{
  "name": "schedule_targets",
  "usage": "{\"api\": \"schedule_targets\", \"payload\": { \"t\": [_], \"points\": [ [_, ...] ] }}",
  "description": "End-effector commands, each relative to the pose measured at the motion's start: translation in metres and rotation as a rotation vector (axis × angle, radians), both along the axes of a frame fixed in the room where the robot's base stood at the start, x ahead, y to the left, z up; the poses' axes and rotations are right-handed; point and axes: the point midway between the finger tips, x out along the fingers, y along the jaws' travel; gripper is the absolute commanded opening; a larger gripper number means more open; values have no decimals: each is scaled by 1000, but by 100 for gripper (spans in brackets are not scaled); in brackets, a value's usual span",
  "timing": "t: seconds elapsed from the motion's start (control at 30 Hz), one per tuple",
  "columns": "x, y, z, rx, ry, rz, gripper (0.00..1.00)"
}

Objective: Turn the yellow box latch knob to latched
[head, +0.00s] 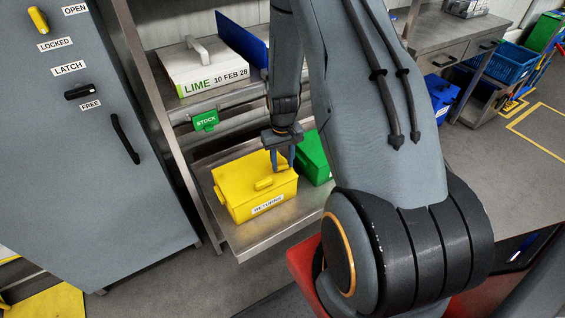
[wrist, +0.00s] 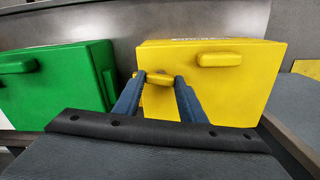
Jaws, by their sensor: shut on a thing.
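The yellow box (head: 245,197) with a RETURNS label sits closed on the metal shelf. It also shows in the wrist view (wrist: 235,95), with its lid handle (wrist: 220,59) near the top. My gripper (head: 283,160) points down at the far side of the box. In the wrist view my gripper (wrist: 159,77) has its two blue fingers on either side of the small yellow latch knob (wrist: 157,80) and is shut on it. The knob's longer shape lies roughly across the picture, partly hidden by the fingers. In the head view I cannot make out the knob clearly.
A green box (wrist: 65,80) stands close beside the yellow box. A grey cabinet (head: 95,190) with a black handle stands at the left.

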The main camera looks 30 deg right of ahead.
Motion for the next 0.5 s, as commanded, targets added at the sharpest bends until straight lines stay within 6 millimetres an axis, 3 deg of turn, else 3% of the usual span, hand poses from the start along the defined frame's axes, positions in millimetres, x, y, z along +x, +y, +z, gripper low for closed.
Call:
{"api": "schedule_targets", "payload": {
  "t": [0.5],
  "points": [
    [0, 0, 0, 0, -1, 201, 15]
  ]
}}
